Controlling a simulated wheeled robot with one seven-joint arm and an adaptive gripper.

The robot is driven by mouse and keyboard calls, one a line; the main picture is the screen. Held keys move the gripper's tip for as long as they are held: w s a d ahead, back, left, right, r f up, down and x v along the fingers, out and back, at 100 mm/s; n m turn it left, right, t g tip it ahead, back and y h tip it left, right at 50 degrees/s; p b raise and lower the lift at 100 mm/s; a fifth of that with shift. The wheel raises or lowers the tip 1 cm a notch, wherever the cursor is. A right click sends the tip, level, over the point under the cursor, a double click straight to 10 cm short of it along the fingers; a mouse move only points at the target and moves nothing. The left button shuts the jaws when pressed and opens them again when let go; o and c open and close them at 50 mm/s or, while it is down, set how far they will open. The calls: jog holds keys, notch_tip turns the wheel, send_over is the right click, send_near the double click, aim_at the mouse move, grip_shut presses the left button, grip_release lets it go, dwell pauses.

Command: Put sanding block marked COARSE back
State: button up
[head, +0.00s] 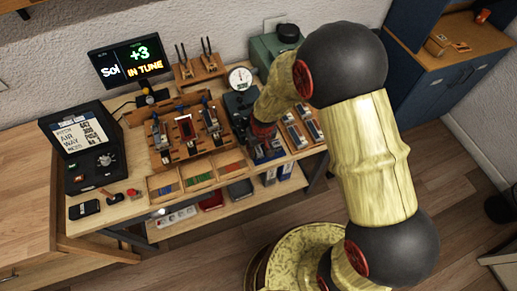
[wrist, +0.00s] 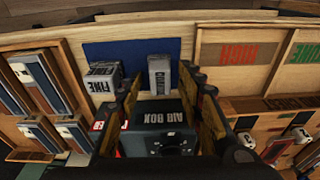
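The sanding block marked COARSE (wrist: 160,75) is a small pale grey block at the blue patch in the wrist view. A similar block marked FINE (wrist: 103,77) sits to its left, tilted in the picture. My gripper (wrist: 164,84) is open, with one finger on either side of the COARSE block in the picture and visible gaps to it. I cannot tell whether the block is between the fingertips or just beyond them. In the head view my gripper (head: 266,151) is low over the right part of the bench, and the blocks cannot be made out there.
A dark box marked AIR BOX (wrist: 165,128) lies close under my fingers. The blue patch (wrist: 105,50) has bare room around the blocks. Wooden trays (wrist: 228,82) are on the right, and blue-and-metal pieces (wrist: 40,80) in a wooden holder are on the left.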

notch_tip(320, 180, up, 11)
jog(key=s+p, duration=0.2)
notch_tip(320, 180, up, 11)
jog(key=t, duration=0.1)
send_over(261, 153)
jog(key=s+d, duration=0.2)
jog(key=d, duration=0.2)
jog(key=s+d+r+m+t, duration=0.1)
jog(key=s+d+r, duration=0.3)
jog(key=s+r, duration=0.4)
jog(key=s+d+r+m+t, duration=0.2)
jog(key=s+d+r, duration=0.3)
jog(key=s+r, duration=0.3)
jog(key=shift+s+d+r+h, duration=0.2)
jog(key=shift+r+h, duration=0.1)
